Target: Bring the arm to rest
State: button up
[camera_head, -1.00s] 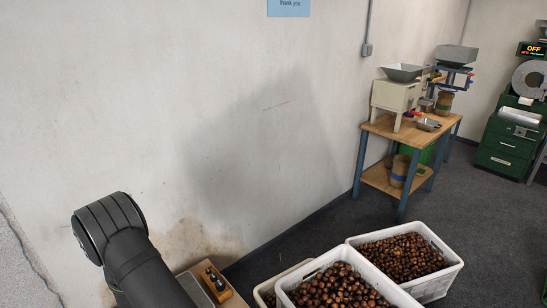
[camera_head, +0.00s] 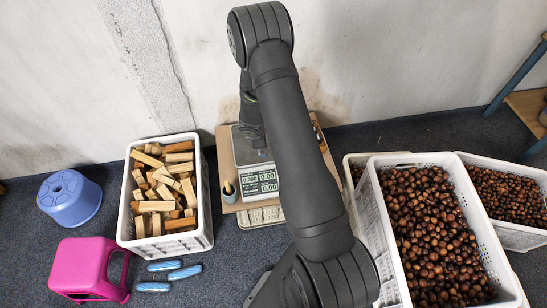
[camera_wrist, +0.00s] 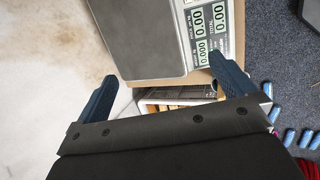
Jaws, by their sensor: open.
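My gripper (camera_wrist: 166,86) shows in the wrist view with its two dark blue fingers spread wide. It is open, and nothing is between the fingers. A scale (camera_wrist: 150,35) with a grey plate and a lit digit panel lies beyond the fingertips in that view. In the head view the scale (camera_head: 262,182) stands on a wooden stand near the wall, partly covered by my arm. My arm is folded, with its elbow high in front of the wall.
A white crate of wood blocks (camera_head: 135,215) stands left of the scale. White crates of chestnuts (camera_head: 370,215) stand on the right. The wall is close behind.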

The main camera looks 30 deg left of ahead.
jog(key=x, duration=1)
jog(key=shift+r, duration=0.15)
dwell(0.5)
jog(key=v, duration=0.9)
jog(key=shift+s+r, duration=0.2)
jog(key=shift+r, duration=0.15)
jog(key=d+x, duration=0.1)
jog(key=x, duration=0.9)
jog(key=shift+a+v, duration=0.25)
jog(key=shift+v, duration=1.05)
jog(key=shift+a+v, duration=0.2)
jog(key=shift+v, duration=1.1)
